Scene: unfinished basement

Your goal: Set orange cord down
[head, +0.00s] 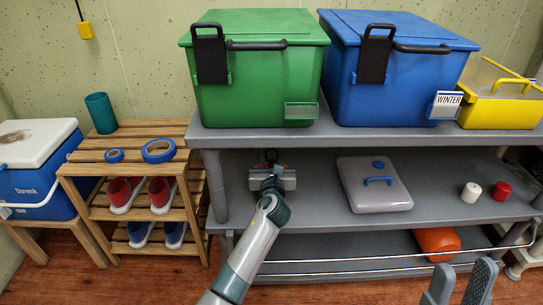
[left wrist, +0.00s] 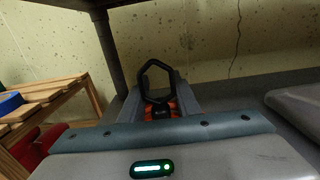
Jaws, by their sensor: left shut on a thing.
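My left gripper (head: 272,162) reaches over the grey middle shelf (head: 315,200), near its left end. It is shut on the orange cord, of which small orange parts show around the jaws. In the left wrist view the orange cord (left wrist: 173,107) sits between the fingers, with a black loop standing up beyond it. Most of the cord is hidden by the gripper, and I cannot tell whether it touches the shelf. My right gripper (head: 461,284) is at the bottom right, its two fingers apart and empty.
A grey lidded box (head: 372,190) lies right of the left gripper. White (head: 471,192) and red (head: 501,190) cylinders stand farther right. Green (head: 250,95) and blue (head: 390,90) bins stand on the shelf above. A wooden rack (head: 95,169) with shoes is left.

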